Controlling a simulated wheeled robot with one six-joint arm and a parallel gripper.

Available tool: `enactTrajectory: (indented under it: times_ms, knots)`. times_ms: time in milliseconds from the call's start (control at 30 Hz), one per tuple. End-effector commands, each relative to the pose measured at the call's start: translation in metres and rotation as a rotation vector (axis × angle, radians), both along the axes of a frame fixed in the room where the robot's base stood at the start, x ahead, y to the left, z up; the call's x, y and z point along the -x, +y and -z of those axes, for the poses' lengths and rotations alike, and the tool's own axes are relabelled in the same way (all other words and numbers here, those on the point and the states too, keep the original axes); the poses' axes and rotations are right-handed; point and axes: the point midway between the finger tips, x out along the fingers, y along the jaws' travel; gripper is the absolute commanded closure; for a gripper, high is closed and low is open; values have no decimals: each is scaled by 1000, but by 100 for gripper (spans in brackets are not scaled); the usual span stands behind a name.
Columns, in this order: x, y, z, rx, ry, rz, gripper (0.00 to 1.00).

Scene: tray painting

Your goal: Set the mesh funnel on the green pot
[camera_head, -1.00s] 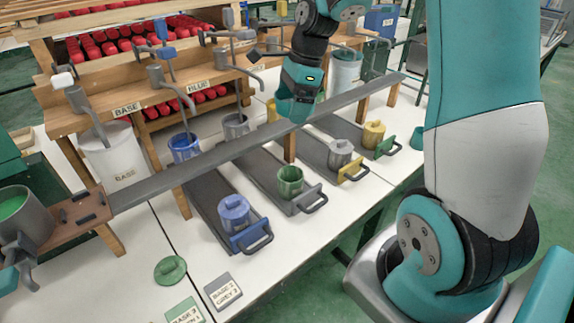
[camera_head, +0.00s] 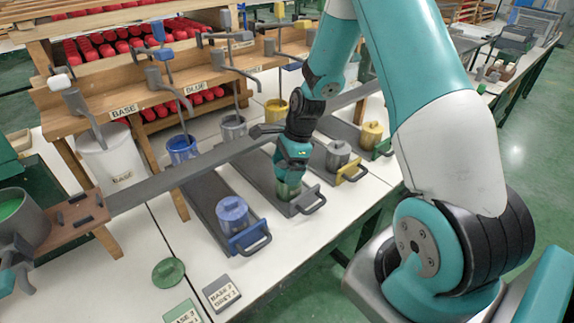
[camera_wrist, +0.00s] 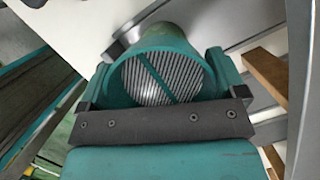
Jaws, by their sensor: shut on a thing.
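My gripper (camera_head: 290,170) is low over the green pot (camera_head: 289,190) on the middle tray. In the wrist view my gripper (camera_wrist: 165,85) is shut on the mesh funnel (camera_wrist: 158,82), its jaws on both sides of a round teal rim with a striped mesh and a diagonal bar. The funnel is directly above the pot, and a green wall shows just beyond its rim. I cannot tell whether the funnel touches the pot. My gripper hides the pot's mouth and most of its wall in the head view.
A blue lidded pot (camera_head: 233,214) stands on the tray to the left, and a grey one (camera_head: 338,154) and a yellow one (camera_head: 371,135) to the right. A long grey rail (camera_head: 170,180) runs behind. A loose green lid (camera_head: 168,271) lies on the white table.

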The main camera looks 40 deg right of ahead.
Motion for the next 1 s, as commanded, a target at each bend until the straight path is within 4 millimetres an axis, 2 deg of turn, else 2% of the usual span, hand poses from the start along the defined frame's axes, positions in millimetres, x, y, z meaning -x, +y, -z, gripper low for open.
enactTrajectory:
  times_ms: [667,700,733,1000]
  knots:
    - [0,0,12,0,0,0,33]
    - [0,0,12,0,0,0,6]
    - [0,0,11,0,0,0,0]
    - [0,0,8,0,-1,0,0]
